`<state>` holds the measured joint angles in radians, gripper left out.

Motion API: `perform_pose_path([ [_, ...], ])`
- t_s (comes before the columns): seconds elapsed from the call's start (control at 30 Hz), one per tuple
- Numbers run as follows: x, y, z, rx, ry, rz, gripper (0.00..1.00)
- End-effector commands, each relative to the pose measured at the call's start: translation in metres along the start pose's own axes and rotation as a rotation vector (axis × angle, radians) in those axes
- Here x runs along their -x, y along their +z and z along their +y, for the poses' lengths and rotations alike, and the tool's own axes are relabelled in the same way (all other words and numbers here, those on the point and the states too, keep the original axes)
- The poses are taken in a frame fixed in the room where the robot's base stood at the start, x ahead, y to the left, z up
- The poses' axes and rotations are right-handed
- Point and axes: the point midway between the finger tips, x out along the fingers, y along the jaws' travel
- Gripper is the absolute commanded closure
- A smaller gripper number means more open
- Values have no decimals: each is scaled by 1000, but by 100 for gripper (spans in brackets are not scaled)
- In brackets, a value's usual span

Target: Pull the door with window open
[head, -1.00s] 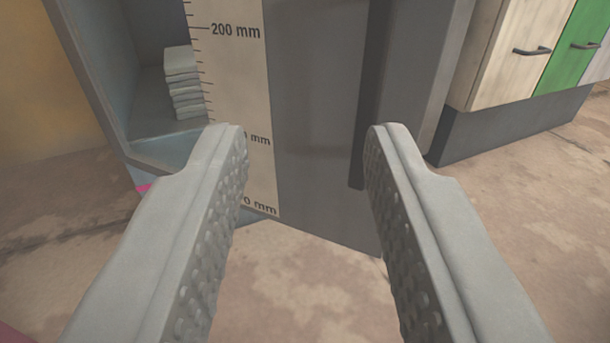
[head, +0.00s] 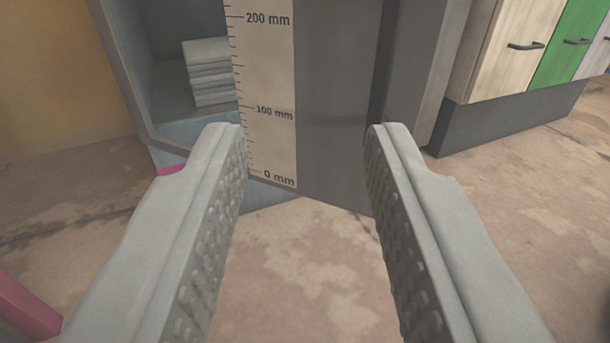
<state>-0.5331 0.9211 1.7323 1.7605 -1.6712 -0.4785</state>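A grey door (head: 337,100) with a printed millimetre scale strip (head: 268,90) stands ahead of me. It is swung partly out from a grey cabinet (head: 125,75), whose inside shows on the left. No window shows in this view; the upper part of the door is out of frame. My gripper (head: 304,130) is open and empty, with its fingers apart in front of the door's lower part. I cannot tell whether a fingertip touches the door.
A stack of grey plates (head: 209,75) lies inside the cabinet. Cupboards with a wooden front (head: 508,50) and a green front (head: 568,45) stand at the right. A pink bar (head: 25,305) shows at the lower left. The floor (head: 310,260) in front is clear.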

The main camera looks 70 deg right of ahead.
Motion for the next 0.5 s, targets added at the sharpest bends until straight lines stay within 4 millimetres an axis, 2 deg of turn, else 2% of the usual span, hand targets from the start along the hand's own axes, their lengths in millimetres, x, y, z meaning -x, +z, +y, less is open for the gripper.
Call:
perform_pose_path([
  [0.5, 23, 0, -9, 0, 0, -1, 66],
])
